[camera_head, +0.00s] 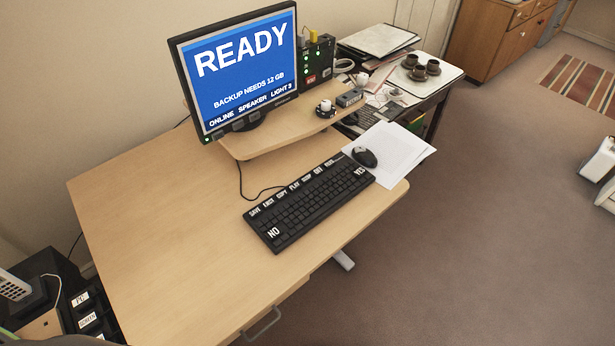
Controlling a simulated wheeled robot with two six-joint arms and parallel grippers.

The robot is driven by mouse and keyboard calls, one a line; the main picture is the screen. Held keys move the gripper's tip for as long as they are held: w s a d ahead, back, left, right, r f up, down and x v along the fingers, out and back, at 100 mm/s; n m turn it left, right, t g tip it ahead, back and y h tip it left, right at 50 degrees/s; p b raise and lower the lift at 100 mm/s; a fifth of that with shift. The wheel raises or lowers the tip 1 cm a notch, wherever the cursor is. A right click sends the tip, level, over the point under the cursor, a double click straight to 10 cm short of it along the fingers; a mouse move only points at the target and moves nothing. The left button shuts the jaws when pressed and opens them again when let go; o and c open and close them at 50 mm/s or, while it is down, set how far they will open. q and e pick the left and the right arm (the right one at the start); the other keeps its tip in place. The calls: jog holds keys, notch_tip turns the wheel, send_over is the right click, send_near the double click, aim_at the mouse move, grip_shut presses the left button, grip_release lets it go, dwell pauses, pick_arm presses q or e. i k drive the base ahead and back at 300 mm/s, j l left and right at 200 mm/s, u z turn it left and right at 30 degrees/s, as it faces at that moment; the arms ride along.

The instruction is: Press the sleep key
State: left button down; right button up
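A black keyboard (310,204) lies at an angle on the wooden desk (165,230). A row of white-labelled keys runs along its far edge. The labels are small; one right of the row's middle (307,177) seems to read SLEEP, but I cannot be sure. A large NO key (273,233) is at the near left end and a YES key (359,171) at the right end. The monitor (240,65) shows READY, "BACKUP NEEDS 12 GB", and a bottom line with ONLINE, SPEAKER and LIGHT. Neither gripper is in view.
A mouse (364,156) rests on white papers (400,150) right of the keyboard. A raised shelf (262,139) carries the monitor, a black box with green lights (318,62) and small items. A dark labelled unit (75,300) stands at lower left. The desk's left part is clear.

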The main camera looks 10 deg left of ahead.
aim_at(308, 178)
jog(key=l+u, duration=0.1)
jog(key=u, duration=0.65)
jog(key=i+l+u, duration=0.2)
jog(key=l+u, duration=0.3)
jog(key=l, duration=0.45)
jog(key=l+u, duration=0.45)
jog(key=l, duration=1.05)
jog(key=i, duration=0.05)
